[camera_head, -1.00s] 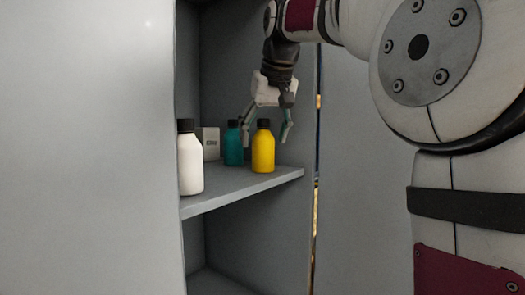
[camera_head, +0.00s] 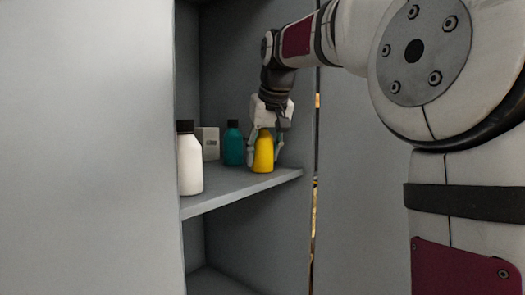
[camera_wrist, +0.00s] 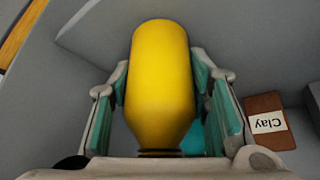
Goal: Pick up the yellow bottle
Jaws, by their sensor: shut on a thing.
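The yellow bottle (camera_head: 264,154) stands upright on the cabinet shelf, near its right front. My gripper (camera_head: 264,158) is above it and shut on it, with one finger on each side. The gripper hides the bottle's dark cap in the head view. In the wrist view the yellow bottle (camera_wrist: 162,80) fills the middle, between the teal pads of my gripper (camera_wrist: 160,92). The bottle's base appears to be on or very close to the shelf.
A teal bottle (camera_head: 233,146) stands just left of the yellow one. A white bottle (camera_head: 190,163) with a black cap is at the left front. A small pale box (camera_head: 208,142) is behind them. The wrist view shows a brown block labelled Clay (camera_wrist: 269,121). The shelf (camera_head: 235,187) has side walls.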

